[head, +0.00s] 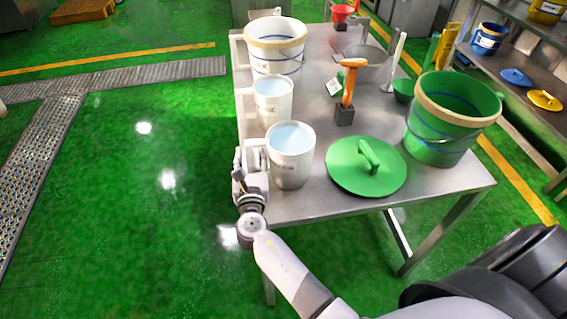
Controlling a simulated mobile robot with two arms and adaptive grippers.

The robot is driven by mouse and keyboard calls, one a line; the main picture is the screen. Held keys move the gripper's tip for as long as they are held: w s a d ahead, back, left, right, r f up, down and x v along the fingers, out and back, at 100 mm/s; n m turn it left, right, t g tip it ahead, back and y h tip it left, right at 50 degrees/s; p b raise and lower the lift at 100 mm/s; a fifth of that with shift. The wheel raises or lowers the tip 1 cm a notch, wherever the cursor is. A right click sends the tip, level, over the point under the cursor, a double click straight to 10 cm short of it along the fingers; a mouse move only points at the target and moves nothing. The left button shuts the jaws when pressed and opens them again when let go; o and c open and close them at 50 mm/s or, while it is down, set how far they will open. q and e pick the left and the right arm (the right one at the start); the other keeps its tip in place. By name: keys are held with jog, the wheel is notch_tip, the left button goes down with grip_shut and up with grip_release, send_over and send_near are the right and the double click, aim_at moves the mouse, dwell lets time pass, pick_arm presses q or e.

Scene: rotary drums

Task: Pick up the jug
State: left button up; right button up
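A white jug (291,165) with a pale blue inside stands upright at the near left corner of the steel table (300,207), its handle on the left side. A second, similar white jug (272,108) stands just behind it. My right gripper (243,162) is at the table's left edge, close beside the front jug's handle. Its fingers are small and partly overlap the handle area, so I cannot tell whether they touch or enclose it. My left gripper is not in view.
A large white bucket (275,62) stands behind the jugs. A green lid (345,176) lies right of the front jug, with a green bucket (440,149) beyond it. An orange-handled tool (348,85) stands mid-table. The floor left of the table is clear.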

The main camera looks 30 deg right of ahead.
grip_shut()
dwell(0.8)
jog(key=shift+w+r, duration=0.1)
jog(key=shift+r, duration=0.1)
